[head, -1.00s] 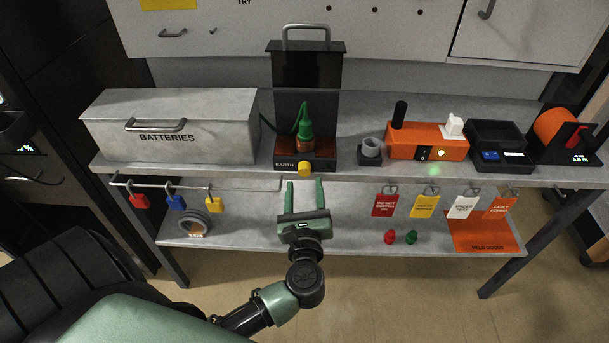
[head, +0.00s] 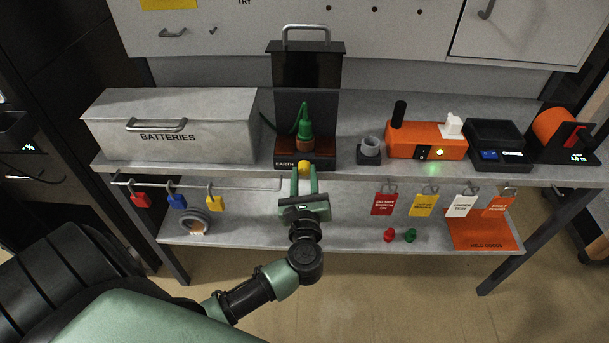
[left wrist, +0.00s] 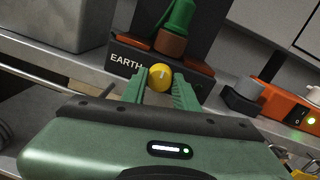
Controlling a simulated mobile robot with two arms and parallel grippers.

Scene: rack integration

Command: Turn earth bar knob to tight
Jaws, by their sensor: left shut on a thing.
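The yellow earth bar knob (head: 304,167) sits on the front of the black block labelled EARTH (head: 284,164), at the edge of the upper shelf. It also shows in the left wrist view (left wrist: 159,77), with a pale mark on its face. My left gripper (head: 304,172) reaches up to the knob from the front, and its two green fingers are shut on the knob's sides. In the left wrist view the fingers (left wrist: 160,80) stand on either side of the knob. A green plug with a brown collar (head: 305,130) stands on the block. My right gripper is not in view.
A grey BATTERIES box (head: 190,140) stands left of the block. A grey cup (head: 370,150) and an orange switch unit (head: 430,140) stand to the right. Coloured padlocks and tags hang below the upper shelf. The floor in front is clear.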

